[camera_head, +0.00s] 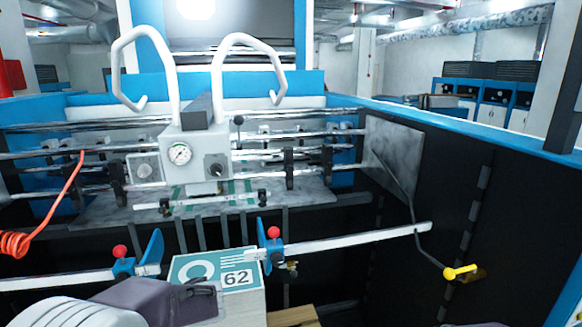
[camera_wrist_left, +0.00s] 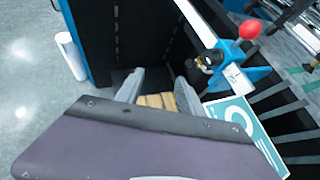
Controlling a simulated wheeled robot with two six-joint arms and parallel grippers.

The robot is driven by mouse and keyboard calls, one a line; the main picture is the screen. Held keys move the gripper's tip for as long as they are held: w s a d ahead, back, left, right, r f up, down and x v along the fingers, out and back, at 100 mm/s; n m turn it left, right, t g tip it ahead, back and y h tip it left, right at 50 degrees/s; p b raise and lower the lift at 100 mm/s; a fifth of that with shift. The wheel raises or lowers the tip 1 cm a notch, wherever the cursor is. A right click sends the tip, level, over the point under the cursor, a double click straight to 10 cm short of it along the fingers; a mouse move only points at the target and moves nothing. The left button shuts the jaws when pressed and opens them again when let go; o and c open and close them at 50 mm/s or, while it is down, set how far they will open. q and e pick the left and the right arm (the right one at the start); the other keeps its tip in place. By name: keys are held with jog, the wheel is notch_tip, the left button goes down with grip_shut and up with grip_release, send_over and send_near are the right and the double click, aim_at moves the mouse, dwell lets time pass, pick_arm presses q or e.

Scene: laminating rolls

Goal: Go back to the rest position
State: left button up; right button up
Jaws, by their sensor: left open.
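My left gripper (camera_head: 208,292) comes in from the lower left in the head view, in front of the laminating machine. In the left wrist view its two grey fingers (camera_wrist_left: 158,88) stand apart, with nothing seen between them but a wooden surface further below. The same teal sheet (camera_wrist_left: 240,117) lies right of the fingers in the wrist view.
A white-grey bar with blue clamps and red knobs (camera_head: 275,234) crosses just behind the stack. A control box with a gauge (camera_head: 195,160) stands beyond. A yellow handle (camera_head: 462,272) is at right. A white roll (camera_wrist_left: 70,56) stands on the floor outside the machine.

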pick_arm(q)
jog(key=s+d+f+n+g+h, duration=0.3)
jog(key=s+d+f+n+h, duration=0.3)
jog(key=s+f, duration=0.4)
jog(key=d+f+n+t+h, duration=0.1)
jog(key=d+f+n+h, duration=0.4)
jog(key=d+n, duration=0.6)
jog(key=n, duration=0.3)
jog(key=shift+s+t+h, duration=0.3)
jog(key=shift+s+h, duration=0.1)
jog(key=shift+s+d, duration=0.1)
